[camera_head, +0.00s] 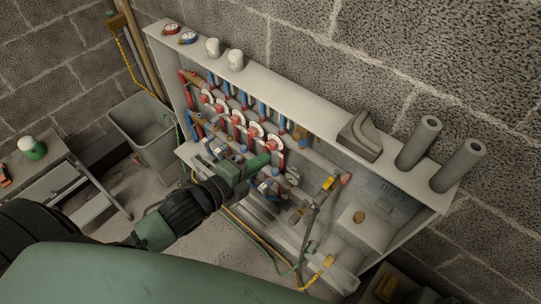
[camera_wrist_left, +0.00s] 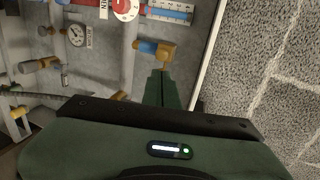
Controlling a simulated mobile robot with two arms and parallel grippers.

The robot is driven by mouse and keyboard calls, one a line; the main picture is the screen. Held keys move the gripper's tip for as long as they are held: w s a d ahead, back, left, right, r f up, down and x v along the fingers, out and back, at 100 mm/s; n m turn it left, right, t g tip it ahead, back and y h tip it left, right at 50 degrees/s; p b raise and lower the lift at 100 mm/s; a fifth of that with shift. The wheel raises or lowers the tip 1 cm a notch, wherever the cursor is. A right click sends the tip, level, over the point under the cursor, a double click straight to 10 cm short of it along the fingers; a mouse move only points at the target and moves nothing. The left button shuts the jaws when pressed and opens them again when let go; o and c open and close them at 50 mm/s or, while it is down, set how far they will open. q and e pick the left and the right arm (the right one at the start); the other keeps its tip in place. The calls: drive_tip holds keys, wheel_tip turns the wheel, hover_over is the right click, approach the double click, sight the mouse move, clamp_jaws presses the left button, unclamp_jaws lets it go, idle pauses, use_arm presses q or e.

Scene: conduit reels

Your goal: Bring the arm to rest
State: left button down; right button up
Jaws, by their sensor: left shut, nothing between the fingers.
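My left arm comes in from the lower left in the head view. Its green gripper (camera_head: 262,160) is in front of the lower part of the pipe panel (camera_head: 300,95), near the red and blue pipes. In the left wrist view the two green fingers (camera_wrist_left: 161,84) are together with nothing between them. They point at the panel, just below a brass fitting (camera_wrist_left: 166,52) with a blue sleeve. I cannot tell whether the fingertips touch anything. My right gripper is in neither view.
A block wall (camera_head: 480,60) is behind.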

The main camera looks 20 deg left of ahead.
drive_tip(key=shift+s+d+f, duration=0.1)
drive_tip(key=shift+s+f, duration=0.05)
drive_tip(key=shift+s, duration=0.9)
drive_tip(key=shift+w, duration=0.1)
